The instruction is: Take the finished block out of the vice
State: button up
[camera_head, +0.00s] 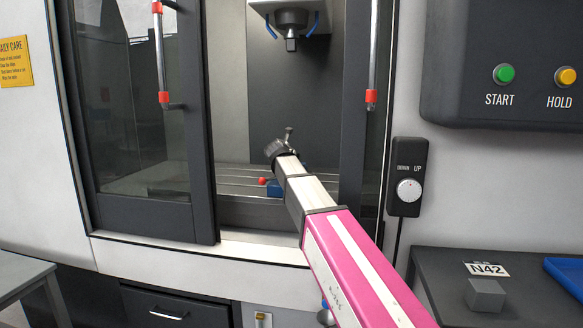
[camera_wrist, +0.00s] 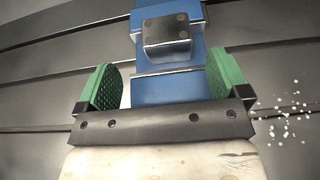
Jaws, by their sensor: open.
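In the wrist view, a grey metal block (camera_wrist: 167,48) with small holes in its top sits in the blue vice (camera_wrist: 168,90). My gripper (camera_wrist: 162,72) has two green ridged pads spread wide apart, with nothing between them but the view of the vice. The block lies beyond the pad tips, roughly centred between them. In the head view, my arm reaches through the machine's open door. A little of the blue vice (camera_head: 275,188) shows there, with a red ball (camera_head: 262,181) beside it. My arm hides most of the vice and the block in that view.
The door frame (camera_head: 207,200) stands left of my arm, and a door handle (camera_head: 372,60) is at right. The spindle (camera_head: 291,30) hangs above. Pale specks (camera_wrist: 285,122) lie on the slotted table. Outside, a grey block (camera_head: 485,296) and a blue tray (camera_head: 566,274) sit on a bench.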

jog(key=x, duration=0.4)
jog(key=shift+d+r, duration=0.2)
jog(key=shift+d, duration=0.15)
jog(key=shift+w+d+f, duration=0.1)
jog(key=shift+w+f, duration=0.15)
jog(key=shift+w, duration=0.25)
jog(key=c, duration=1.2)
